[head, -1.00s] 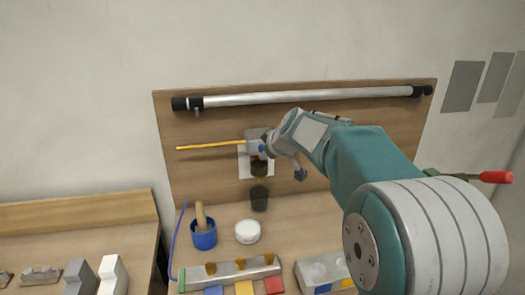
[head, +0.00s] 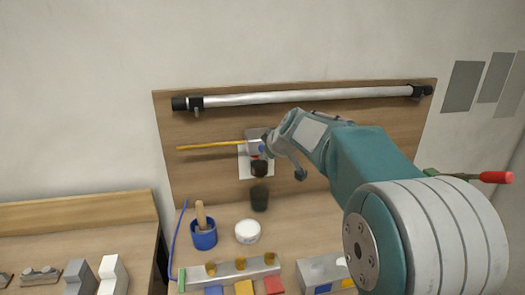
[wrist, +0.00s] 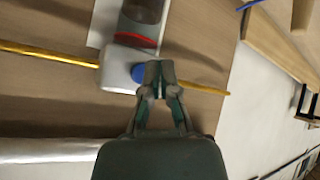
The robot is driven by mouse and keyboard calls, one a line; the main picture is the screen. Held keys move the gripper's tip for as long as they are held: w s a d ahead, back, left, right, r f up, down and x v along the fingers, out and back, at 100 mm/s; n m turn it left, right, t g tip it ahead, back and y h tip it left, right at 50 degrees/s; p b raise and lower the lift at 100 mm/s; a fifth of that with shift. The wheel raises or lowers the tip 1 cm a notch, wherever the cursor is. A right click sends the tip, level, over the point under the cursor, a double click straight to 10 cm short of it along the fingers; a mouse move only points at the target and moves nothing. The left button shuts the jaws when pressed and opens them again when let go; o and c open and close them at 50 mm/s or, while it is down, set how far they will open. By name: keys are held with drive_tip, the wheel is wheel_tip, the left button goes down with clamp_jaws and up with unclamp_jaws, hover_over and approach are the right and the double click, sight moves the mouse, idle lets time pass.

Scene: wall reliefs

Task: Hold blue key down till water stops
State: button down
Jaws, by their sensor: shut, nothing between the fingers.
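The blue key (wrist: 139,73) is a round button on a white dispenser body (wrist: 115,68). In the head view the blue key (head: 262,149) shows small beside my gripper. My gripper (wrist: 159,76) is shut and empty. Its fingertips overlap the key's right edge in the wrist view; I cannot tell whether they press it. A red strip (wrist: 135,40) and a grey clear vessel (wrist: 145,12) are next to the dispenser. In the head view a dark cup (head: 259,198) stands beneath a dark spout-like part (head: 259,168). I cannot make out any running water.
A yellow rod (head: 210,147) runs out from the dispenser across the wooden board. A silver bar (head: 300,97) spans the top. Below are a blue mortar (head: 203,238), a white jar (head: 247,232) and a block with coloured tabs (head: 225,272).

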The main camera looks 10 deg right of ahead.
drive_tip(key=shift+w+r, duration=0.1)
drive_tip(key=shift+w, duration=0.05)
drive_tip(key=shift+w, duration=0.2)
drive_tip(key=shift+w, duration=0.45)
idle(2.6)
drive_tip(key=shift+s, duration=0.1)
idle(0.5)
drive_tip(key=shift+s, duration=0.75)
drive_tip(key=shift+s, duration=0.1)
drive_tip(key=shift+s, duration=2.4)
